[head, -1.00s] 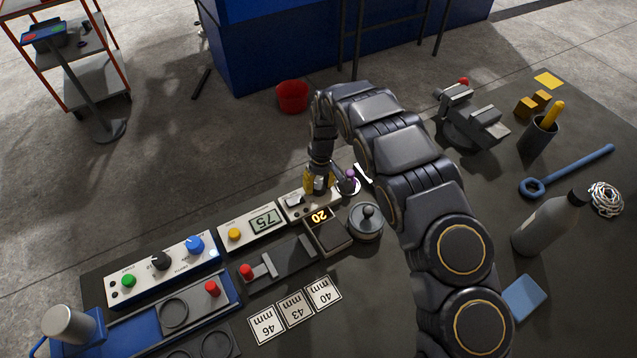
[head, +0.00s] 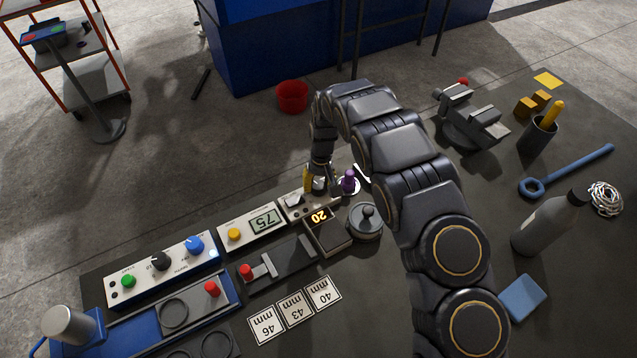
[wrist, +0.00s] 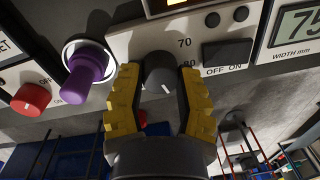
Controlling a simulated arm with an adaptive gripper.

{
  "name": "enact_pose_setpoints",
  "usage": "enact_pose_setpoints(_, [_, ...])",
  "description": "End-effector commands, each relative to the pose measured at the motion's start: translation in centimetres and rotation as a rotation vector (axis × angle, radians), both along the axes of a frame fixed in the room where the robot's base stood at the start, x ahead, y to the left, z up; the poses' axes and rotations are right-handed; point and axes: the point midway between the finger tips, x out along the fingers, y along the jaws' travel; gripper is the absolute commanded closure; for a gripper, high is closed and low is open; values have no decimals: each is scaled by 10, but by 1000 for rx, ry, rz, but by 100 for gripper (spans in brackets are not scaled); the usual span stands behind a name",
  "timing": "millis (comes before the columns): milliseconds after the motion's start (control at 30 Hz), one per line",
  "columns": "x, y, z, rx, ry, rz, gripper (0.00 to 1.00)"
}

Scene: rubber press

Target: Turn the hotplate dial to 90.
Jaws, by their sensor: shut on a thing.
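The hotplate dial (wrist: 161,72) is a dark grey round knob on a pale panel, with a short white mark near its lower right edge in the wrist view. Printed numbers 70 and 80 show to its right. My gripper (wrist: 160,80) has yellow ridged fingers, one on each side of the knob, and is shut on it. In the head view my gripper (head: 314,180) is at the back of the hotplate's pale control panel (head: 295,206), and the dial is hidden there. The hotplate's display (head: 319,216) reads 20. The 90 label is not visible.
A purple knob (wrist: 85,75) stands close left of my fingers in the wrist view, with a red knob (wrist: 31,98) beyond it. A black on/off switch (wrist: 227,54) is to the right. A lidded round pot (head: 366,222) stands beside the hotplate.

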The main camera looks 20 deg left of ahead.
Motion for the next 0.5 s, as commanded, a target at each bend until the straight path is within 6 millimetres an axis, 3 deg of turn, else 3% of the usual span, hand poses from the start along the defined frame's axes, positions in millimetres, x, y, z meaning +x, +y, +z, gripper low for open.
enact_pose_setpoints(33, [1, -2, -1, -1, 0, -2, 57])
enact_pose_setpoints(100, [0, -2, -1, -1, 1, -1, 34])
enact_pose_setpoints(500, [0, -1, 3, -1, 0, 0, 34])
